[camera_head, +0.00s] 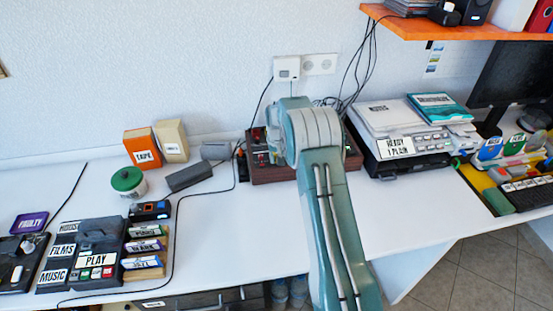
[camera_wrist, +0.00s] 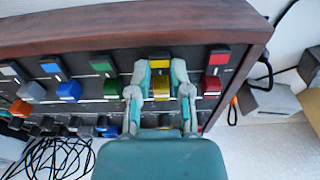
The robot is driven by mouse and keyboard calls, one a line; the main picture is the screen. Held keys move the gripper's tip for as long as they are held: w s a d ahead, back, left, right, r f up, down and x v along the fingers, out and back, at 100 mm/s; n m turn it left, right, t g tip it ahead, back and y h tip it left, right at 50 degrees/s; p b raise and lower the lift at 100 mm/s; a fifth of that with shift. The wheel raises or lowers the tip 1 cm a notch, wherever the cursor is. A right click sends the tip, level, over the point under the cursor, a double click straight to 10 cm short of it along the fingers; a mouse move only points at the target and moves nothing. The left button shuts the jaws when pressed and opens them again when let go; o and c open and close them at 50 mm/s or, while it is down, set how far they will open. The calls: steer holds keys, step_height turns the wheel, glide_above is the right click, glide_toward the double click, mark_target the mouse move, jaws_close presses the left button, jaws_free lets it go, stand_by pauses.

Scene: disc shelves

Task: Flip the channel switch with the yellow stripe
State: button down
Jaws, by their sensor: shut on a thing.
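The switch box (camera_wrist: 110,33) is a dark panel with a brown wooden edge and a row of coloured switches. In the head view the box (camera_head: 272,175) stands at the back of the white desk, partly hidden by my arm. The channel with the yellow stripe (camera_wrist: 160,62) has a yellow switch (camera_wrist: 161,88) below the stripe. My gripper (camera_wrist: 160,84) is shut on this yellow switch, with one finger on each side. In the head view my fingertips are hidden behind my arm.
A green switch (camera_wrist: 112,88) is close on the left of my fingers and a red switch (camera_wrist: 211,85) on the right. A blue switch (camera_wrist: 68,90) is farther left. Black cables (camera_wrist: 55,158) lie below the panel. A grey box (camera_head: 190,177) lies left of the switch box.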

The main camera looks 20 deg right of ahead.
steer(key=c, duration=0.6)
jaws_free()
steer(key=shift+o, duration=0.2)
step_height(320, 180, up, 12)
steer(key=s, duration=0.1)
steer(key=shift+a, duration=0.15)
steer(key=shift+f, duration=0.1)
